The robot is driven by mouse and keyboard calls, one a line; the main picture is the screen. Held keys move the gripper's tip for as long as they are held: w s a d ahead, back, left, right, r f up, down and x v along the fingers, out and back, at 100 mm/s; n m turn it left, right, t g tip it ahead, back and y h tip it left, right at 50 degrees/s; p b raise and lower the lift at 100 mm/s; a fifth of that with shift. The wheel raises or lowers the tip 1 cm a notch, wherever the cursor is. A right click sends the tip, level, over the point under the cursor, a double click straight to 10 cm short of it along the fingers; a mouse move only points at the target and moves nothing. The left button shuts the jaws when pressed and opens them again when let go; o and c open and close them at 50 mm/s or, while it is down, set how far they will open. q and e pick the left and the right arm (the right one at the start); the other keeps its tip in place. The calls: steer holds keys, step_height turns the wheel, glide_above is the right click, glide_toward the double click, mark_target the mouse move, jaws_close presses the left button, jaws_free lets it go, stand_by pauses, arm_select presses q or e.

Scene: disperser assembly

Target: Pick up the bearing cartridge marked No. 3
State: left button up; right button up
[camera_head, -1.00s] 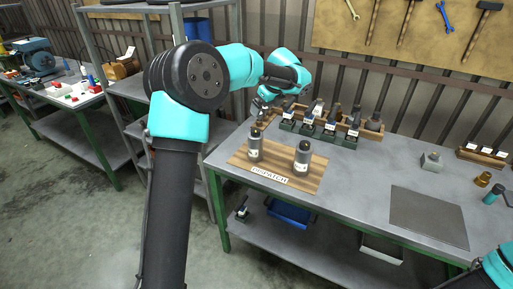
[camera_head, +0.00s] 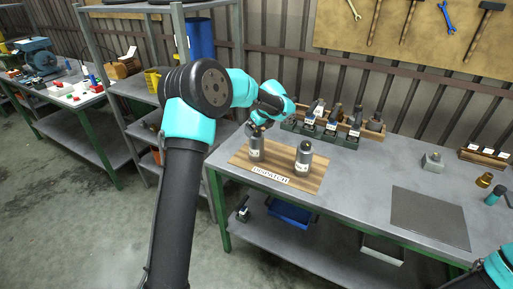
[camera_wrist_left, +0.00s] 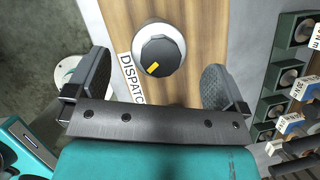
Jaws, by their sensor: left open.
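Two grey cylinders with dark tops and white labels stand upright on a wooden board: a left one (camera_head: 256,153) and a right one (camera_head: 303,160). The labels are too small to read, so I cannot tell where No. 3 is. My left gripper (camera_head: 258,126) is just above the left cylinder. In the left wrist view the open fingers (camera_wrist_left: 155,80) stand either side of a round black knob with a yellow mark (camera_wrist_left: 160,54), in a pale ring, with gaps on both sides. My right gripper is out of view.
The wooden board (camera_head: 232,158) carries a DISPATCH label. Behind it stands a row of labelled green holders (camera_head: 309,131) with dark tools. A grey mat (camera_head: 430,218) lies right, with clear bench between. A small metal block (camera_head: 432,162) stands behind the mat.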

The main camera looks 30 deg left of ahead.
mark_target(255, 135)
arm_select(q)
steer(key=shift+x, duration=2.6)
steer(key=shift+r, duration=0.1)
jaws_close()
